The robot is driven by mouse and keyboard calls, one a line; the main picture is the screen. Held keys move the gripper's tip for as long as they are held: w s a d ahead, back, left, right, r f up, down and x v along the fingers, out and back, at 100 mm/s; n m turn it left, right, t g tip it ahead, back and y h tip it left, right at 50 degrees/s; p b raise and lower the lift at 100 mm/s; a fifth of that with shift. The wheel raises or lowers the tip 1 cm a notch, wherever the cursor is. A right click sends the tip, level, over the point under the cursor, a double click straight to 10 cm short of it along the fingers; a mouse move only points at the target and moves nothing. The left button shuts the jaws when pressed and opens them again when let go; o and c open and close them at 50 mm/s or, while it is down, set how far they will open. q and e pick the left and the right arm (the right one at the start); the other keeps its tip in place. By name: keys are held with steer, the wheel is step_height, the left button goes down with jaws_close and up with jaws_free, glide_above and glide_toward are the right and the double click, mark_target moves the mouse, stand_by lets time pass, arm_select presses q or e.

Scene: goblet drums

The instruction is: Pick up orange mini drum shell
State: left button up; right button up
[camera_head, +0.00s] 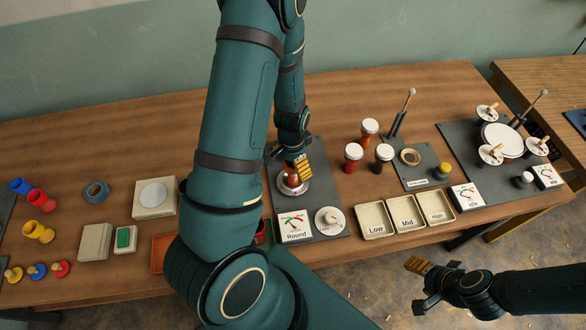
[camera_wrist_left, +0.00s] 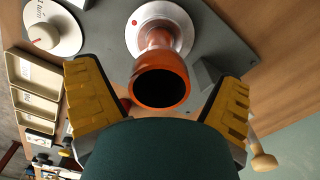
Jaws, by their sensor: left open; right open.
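The orange mini drum shell (camera_head: 292,181) stands on a round silver plate on a dark grey mat. In the left wrist view, the shell (camera_wrist_left: 160,84) shows its dark open mouth toward the camera, with its narrower stem against the silver plate (camera_wrist_left: 176,14). My left gripper (camera_head: 301,168) is open, right at the shell and partly covering it in the head view. In the left wrist view its yellow-padded fingers stand on either side of the shell, with visible gaps. My right gripper (camera_head: 424,282) is open and empty, low in front of the table's edge.
A "Round" gauge card (camera_head: 295,226) and a white dial (camera_head: 330,220) lie on the mat's near part. Trays marked Low (camera_head: 374,220), Mid (camera_head: 406,211) and another stand right. Several red and dark drums stand behind them.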

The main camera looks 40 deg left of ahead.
arm_select(q)
steer(key=shift+f, duration=0.25)
steer(key=c, duration=1.4)
steer(key=shift+r, duration=0.1)
